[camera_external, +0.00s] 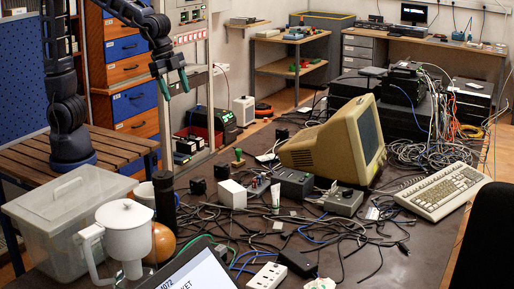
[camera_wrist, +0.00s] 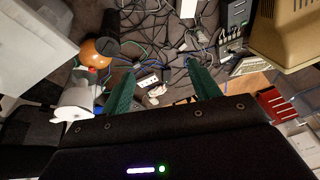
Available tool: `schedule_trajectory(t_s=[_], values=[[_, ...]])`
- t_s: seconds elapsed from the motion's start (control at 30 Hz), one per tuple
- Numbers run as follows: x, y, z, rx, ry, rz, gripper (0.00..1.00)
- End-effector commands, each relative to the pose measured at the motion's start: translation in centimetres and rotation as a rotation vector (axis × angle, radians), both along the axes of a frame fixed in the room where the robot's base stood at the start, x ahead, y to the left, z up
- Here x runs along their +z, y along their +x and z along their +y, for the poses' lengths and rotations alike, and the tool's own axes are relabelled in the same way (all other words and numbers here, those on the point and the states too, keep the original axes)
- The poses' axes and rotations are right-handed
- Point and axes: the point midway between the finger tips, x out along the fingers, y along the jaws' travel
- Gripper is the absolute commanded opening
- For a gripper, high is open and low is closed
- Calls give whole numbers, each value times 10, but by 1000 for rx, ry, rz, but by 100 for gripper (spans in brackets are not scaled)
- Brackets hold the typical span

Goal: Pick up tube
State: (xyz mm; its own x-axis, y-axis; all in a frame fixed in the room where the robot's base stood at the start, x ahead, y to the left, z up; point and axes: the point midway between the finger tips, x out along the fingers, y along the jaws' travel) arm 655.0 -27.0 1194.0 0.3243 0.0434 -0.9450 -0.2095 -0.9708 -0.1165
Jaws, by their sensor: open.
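A small white tube (camera_external: 275,196) appears to stand upright on the cluttered table, beside a dark grey box. I cannot pick it out with certainty in the wrist view. My gripper (camera_external: 176,90) is raised at the upper left in the external view, well above and to the left of the tube. Its two green fingers are apart with nothing between them. In the wrist view my gripper (camera_wrist: 160,68) points at the table, with cables and a white power strip (camera_wrist: 148,82) showing beyond the gap.
A white box (camera_external: 232,194) stands left of the tube. A beige monitor (camera_external: 328,147) and keyboard (camera_external: 440,190) are to the right. A black cylinder (camera_external: 164,198), white pitcher (camera_external: 124,235), orange ball (camera_external: 160,242) and clear bin (camera_external: 58,240) crowd the left. Loose cables cover the middle.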

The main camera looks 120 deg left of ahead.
Motion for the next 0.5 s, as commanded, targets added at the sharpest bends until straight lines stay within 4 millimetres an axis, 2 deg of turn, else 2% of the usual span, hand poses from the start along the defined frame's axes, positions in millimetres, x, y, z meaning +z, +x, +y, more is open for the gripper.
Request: schedule_trajectory(t_s=[0.1, 0.5], values=[[-18, 32, 14, -21, -5, 10, 62], [-89, 126, 61, -94, -36, 15, 62]])
